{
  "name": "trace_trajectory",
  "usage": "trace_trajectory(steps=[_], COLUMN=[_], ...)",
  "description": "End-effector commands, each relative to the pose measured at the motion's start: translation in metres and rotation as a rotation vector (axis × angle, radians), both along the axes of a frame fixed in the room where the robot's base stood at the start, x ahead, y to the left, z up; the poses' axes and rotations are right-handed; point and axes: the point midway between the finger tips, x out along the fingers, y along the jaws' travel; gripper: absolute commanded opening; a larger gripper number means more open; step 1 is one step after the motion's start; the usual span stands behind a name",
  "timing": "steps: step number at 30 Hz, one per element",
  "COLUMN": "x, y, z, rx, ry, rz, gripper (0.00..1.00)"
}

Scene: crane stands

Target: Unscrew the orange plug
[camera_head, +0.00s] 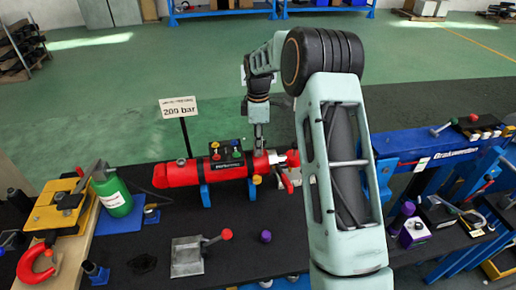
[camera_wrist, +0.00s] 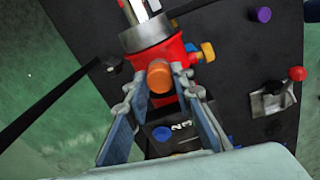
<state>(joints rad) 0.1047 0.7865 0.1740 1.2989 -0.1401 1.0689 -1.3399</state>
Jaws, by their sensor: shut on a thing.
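The orange plug (camera_wrist: 159,73) sits on the red cylinder (camera_wrist: 172,52) near its grey collar, seen in the wrist view. My gripper (camera_wrist: 159,80) has one finger on each side of the plug and is shut on it. In the head view the red cylinder (camera_head: 174,174) lies across blue supports, and my gripper (camera_head: 259,142) points down at it from above, near its right end. The plug is hidden there behind my fingers. The wrist view does not show whether the plug is still seated in its thread.
Coloured knobs (camera_head: 226,153) stand on the cylinder left of my gripper. A sign reading 209 bar (camera_head: 179,107) stands behind it. A green bottle (camera_head: 113,194) and a yellow clamp (camera_head: 60,208) are at left. A grey block with a red-knobbed lever (camera_head: 188,257) and a purple plug (camera_head: 265,236) lie in front.

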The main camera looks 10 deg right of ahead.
Motion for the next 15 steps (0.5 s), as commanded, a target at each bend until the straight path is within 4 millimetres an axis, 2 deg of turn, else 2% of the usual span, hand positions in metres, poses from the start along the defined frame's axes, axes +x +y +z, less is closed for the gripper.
trace_trajectory(steps=[5,15], x=[0.0017,0.0017], y=[0.0002,-0.0001], z=[0.0034,0.0042], rx=[0.0,0.0], ry=[-0.006,-0.006], rz=[0.041,0.409], gripper=[0.0,0.0])
